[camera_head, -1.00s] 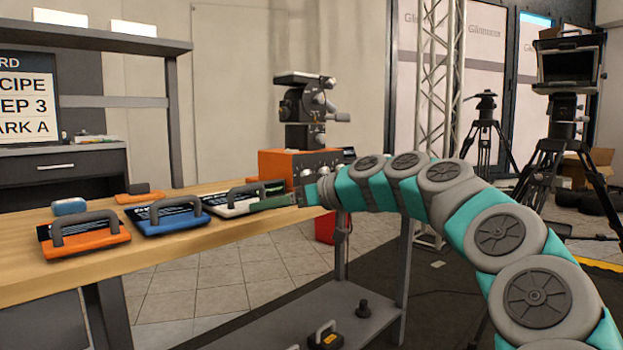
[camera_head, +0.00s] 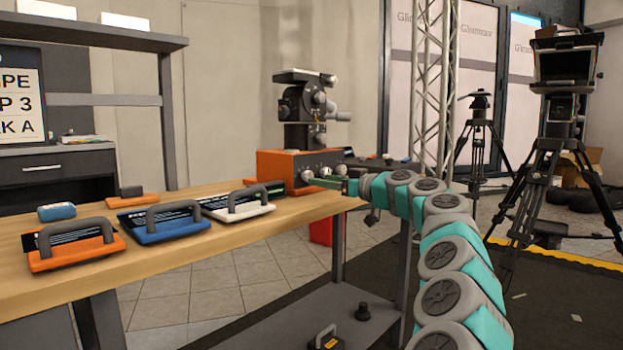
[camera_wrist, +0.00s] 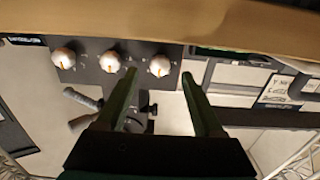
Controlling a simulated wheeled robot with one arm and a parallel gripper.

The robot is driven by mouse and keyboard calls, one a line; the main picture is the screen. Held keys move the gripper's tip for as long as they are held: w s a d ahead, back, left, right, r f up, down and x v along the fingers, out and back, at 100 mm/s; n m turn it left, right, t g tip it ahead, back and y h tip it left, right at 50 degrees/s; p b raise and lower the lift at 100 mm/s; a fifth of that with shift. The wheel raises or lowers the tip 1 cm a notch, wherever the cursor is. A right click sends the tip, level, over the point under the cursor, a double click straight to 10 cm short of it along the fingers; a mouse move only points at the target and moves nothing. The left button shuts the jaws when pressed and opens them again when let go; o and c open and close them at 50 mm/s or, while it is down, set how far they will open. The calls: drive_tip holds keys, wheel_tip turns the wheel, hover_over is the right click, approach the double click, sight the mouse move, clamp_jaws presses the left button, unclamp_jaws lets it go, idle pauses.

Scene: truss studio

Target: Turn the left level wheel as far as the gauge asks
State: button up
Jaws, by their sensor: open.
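An orange-sided box (camera_head: 265,166) stands at the far end of the workbench with a row of silver knobs on its dark front. The leftmost knob (camera_head: 307,175) sits close to my green fingertips. The wrist view, which looks upside down, shows three round silver knobs with orange marks on a dark panel (camera_wrist: 110,50). My gripper (camera_wrist: 158,74) is open and empty, its two green fingers on either side of the picture's rightmost knob (camera_wrist: 159,65). I cannot tell whether they touch it. I cannot make out a gauge reading.
A grey tripod-head device (camera_head: 303,105) stands on the box. Orange, blue (camera_head: 160,224) and white handled tools lie along the wooden workbench (camera_head: 200,258). A truss (camera_head: 436,80) and tripods stand at the right. Dark floor is open at the lower right.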

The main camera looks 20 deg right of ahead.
sight(307, 176)
drive_tip(key=shift+p+x, duration=0.4)
drive_tip(key=shift+x, duration=2.15)
clamp_jaws()
